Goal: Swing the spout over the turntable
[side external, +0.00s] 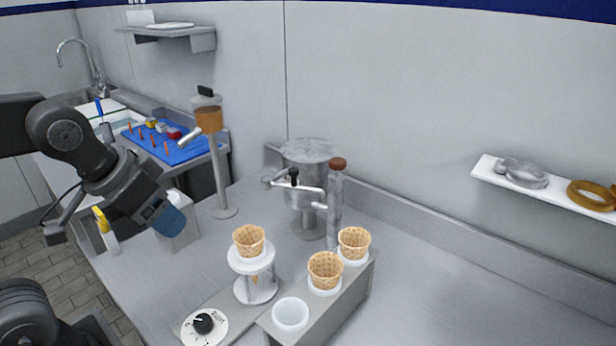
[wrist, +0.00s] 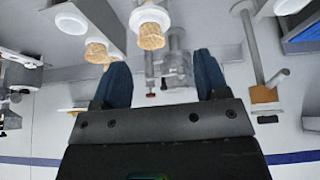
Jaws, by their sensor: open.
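The spout (side external: 308,188) is a thin metal arm with a black knob (side external: 293,175). It reaches left from a grey post with a brown cap (side external: 338,164), in front of a metal drum (side external: 306,152). The turntable (side external: 252,262) is a white round stand holding a waffle cone (side external: 249,240); the spout's tip is behind it, apart from it in the picture. My gripper (side external: 168,218) is left of both, over the counter's left part, with blue fingers. In the wrist view my gripper (wrist: 161,82) is open and empty, and the turntable's cone (wrist: 150,37) shows beyond the fingers.
A cone rack (side external: 337,301) with two cones and an empty white cup stands right of the turntable. A dial (side external: 204,323) is in front. An amber dispenser (side external: 208,117) on a pole stands behind my gripper. The right counter is clear.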

